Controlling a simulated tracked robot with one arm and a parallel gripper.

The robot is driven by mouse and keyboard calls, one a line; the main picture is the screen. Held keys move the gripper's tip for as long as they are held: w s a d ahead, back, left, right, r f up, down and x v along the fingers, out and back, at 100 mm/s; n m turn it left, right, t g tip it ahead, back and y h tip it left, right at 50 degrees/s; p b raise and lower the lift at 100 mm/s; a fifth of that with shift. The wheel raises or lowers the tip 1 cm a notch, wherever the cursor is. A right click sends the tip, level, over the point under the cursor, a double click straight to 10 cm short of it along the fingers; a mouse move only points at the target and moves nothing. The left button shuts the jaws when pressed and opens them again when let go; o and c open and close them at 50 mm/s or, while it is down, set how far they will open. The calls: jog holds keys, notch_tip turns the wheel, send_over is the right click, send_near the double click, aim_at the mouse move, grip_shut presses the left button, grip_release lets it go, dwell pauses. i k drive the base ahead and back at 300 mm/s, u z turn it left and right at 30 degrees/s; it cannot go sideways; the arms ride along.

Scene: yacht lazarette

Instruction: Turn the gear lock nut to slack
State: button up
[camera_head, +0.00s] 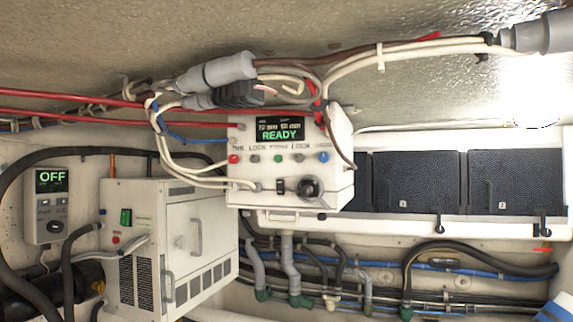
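I cannot make out a gear lock nut for certain in this view. A white control box (285,180) hangs at the centre. Its green screen (279,131) reads READY, and a row of small coloured buttons sits below labels that are hard to read; one looks like LOCK. A round black knob (309,188) is at its lower right, with a small black switch (280,187) to the left of it. My gripper does not show in the view.
Grey cable connectors (215,72) and cables hang in front of the box's top. A white vented cabinet (165,250) and a small panel reading OFF (50,205) are at left. Black panels (415,180) are at right. Pipes and hoses (350,280) run below.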

aim_at(298, 158)
jog(key=k, duration=0.85)
jog(key=z, duration=0.6)
jog(key=i, duration=2.35)
jog(key=u, duration=0.65)
